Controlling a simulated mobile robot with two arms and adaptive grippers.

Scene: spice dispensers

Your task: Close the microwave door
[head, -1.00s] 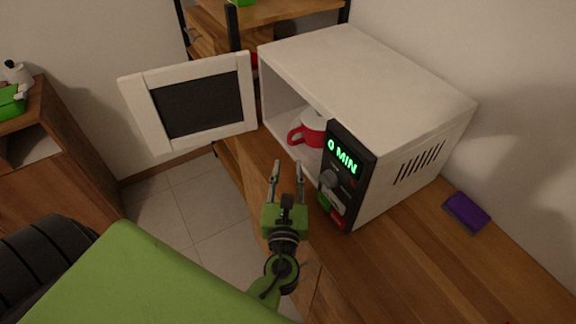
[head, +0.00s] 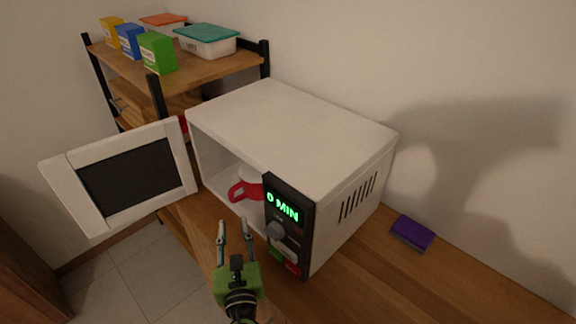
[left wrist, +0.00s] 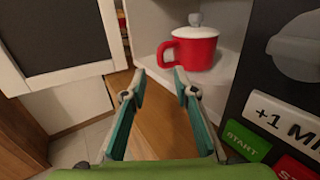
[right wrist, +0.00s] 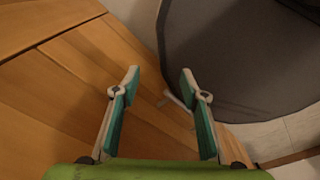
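The white microwave (head: 300,130) stands on the wooden counter with its front opening facing left. Its door (head: 125,180), a white frame with a dark window, is swung wide open to the left; it also shows at the upper left in the left wrist view (left wrist: 60,40). A red mug with a white lid (left wrist: 193,47) sits inside. The control panel (head: 287,222) reads 0 MIN. My left gripper (head: 236,225) is open and empty in front of the opening, apart from the door. My right gripper (right wrist: 160,78) is open and empty in its wrist view, above wooden boards.
A wooden shelf (head: 200,65) behind the microwave holds several boxes and lidded containers. A purple sponge-like block (head: 412,233) lies on the counter (head: 370,285) right of the microwave. Tiled floor (head: 125,285) lies below the door. A dark rounded surface (right wrist: 235,60) shows in the right wrist view.

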